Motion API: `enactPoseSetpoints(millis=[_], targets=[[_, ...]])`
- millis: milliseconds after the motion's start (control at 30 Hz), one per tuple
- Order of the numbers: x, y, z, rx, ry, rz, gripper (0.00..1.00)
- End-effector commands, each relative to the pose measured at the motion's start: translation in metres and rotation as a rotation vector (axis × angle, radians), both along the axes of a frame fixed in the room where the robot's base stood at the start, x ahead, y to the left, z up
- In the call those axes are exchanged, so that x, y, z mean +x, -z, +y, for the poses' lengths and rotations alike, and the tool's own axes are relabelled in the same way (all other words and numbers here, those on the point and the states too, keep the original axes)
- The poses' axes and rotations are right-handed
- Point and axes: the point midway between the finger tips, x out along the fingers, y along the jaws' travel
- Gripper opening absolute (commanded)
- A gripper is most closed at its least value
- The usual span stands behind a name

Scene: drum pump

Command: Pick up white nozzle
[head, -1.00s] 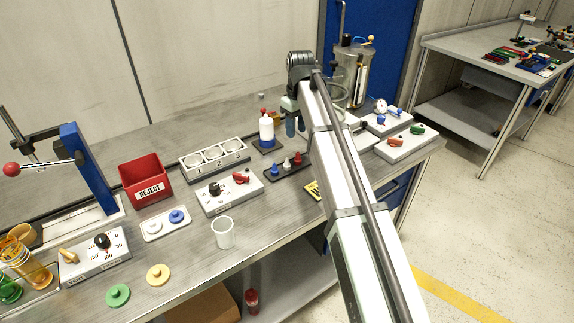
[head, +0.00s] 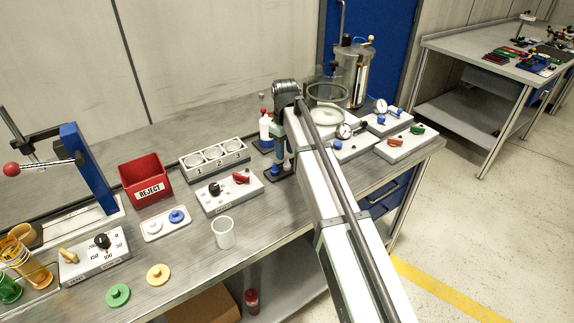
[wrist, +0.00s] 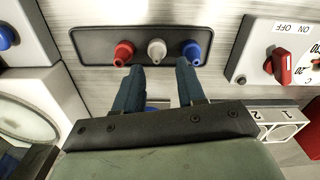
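The white nozzle (wrist: 157,50) stands in the dark tray (wrist: 96,46), between the red nozzle (wrist: 122,52) and the blue nozzle (wrist: 191,52) in the wrist view. My gripper (wrist: 159,68) is open and empty, its two dark blue fingers pointing towards the tray. The white nozzle lies in line with the gap between the fingertips, and the fingers do not appear to touch it. In the head view my gripper (head: 278,156) is over the tray (head: 275,177); my arm hides most of the tray and the white nozzle.
A switch panel (head: 222,200) stands left of the tray in the head view, with a numbered three-hole block (head: 215,172) behind it. Gauge blocks (head: 355,150) are to the right.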

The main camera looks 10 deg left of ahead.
Motion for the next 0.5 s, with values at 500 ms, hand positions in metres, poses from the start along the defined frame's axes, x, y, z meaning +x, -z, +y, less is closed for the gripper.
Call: enactPoseSetpoints(millis=[500], targets=[[0.002, 0.049, -0.002, 0.0, 0.0, 0.0, 0.39]])
